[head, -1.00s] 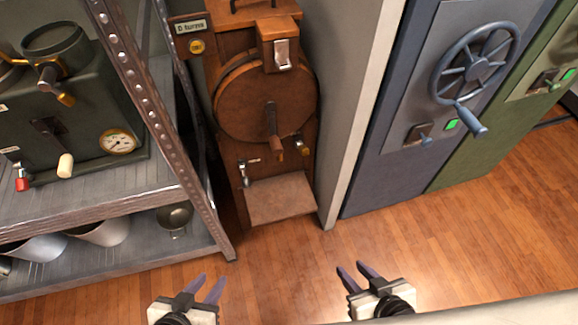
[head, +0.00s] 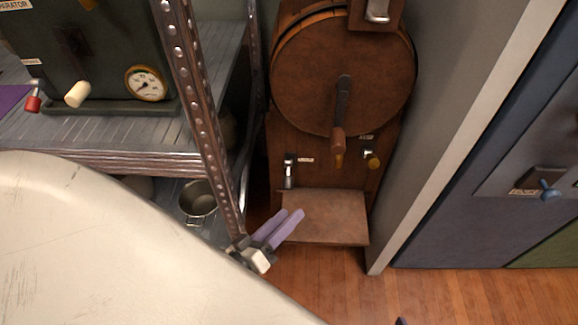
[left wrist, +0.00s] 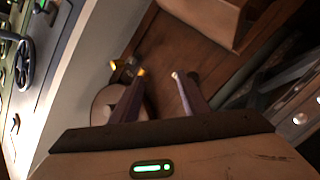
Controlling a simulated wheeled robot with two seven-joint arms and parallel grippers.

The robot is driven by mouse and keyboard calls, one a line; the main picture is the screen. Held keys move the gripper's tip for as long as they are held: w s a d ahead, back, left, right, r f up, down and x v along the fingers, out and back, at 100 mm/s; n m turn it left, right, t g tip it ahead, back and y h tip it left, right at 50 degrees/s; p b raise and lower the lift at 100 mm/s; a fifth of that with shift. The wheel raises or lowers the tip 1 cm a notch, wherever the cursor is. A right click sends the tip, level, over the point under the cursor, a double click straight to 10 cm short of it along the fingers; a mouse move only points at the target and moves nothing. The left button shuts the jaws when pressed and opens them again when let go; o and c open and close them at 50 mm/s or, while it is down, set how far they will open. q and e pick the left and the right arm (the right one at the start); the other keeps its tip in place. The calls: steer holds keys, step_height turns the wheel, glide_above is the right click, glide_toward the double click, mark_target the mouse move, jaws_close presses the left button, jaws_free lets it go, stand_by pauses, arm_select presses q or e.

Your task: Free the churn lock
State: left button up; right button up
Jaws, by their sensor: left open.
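The wooden churn has a round drum (head: 320,75) with a crank (head: 342,110) hanging downward. A metal latch (head: 377,10) is at the top edge of the head view. Below the drum are a small silver lever (head: 288,170) at left and a brass knob (head: 372,160) at right, each by a label too small to read. My left gripper (head: 290,214) is open and empty, in front of the churn's lower board (head: 335,222) in the picture. In the left wrist view its fingers (left wrist: 159,74) are apart, with brown wood beyond. Of my right gripper, only a dark tip (head: 401,321) shows.
A metal shelf post (head: 205,120) stands just left of the churn, near my left gripper. The shelf holds a green machine with a gauge (head: 146,83). A grey wall (head: 440,110) and blue cabinet (head: 450,225) are at right. The wooden floor (head: 320,290) below is clear.

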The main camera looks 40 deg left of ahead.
mark_target(288, 187)
arm_select(q)
steer(key=a+f+n+t+y+b, duration=0.1)
steer(key=a+f+n+t+b, duration=0.35)
steer(key=f+b, duration=0.35)
steer(key=shift+n+y, duration=0.4)
steer(key=shift+n, duration=0.35)
steer(key=b+x, duration=0.1)
steer(key=x, duration=0.2)
steer(key=a+r+b+x, duration=0.1)
steer(key=x, duration=0.3)
steer(key=b+x, duration=0.1)
steer(key=x, duration=0.3)
steer(key=shift+s+a+r, duration=0.15)
steer(key=shift+r, duration=0.15)
arm_select(e)
steer(key=a+f+y, duration=0.1)
steer(key=a+f, duration=0.2)
steer(key=f, duration=0.3)
steer(key=shift+a+f+n+y, duration=0.15)
steer(key=shift+a+n+y, duration=0.15)
steer(key=shift+n, duration=0.1)
steer(key=shift+w, duration=0.1)
arm_select(q)
jaws_close()
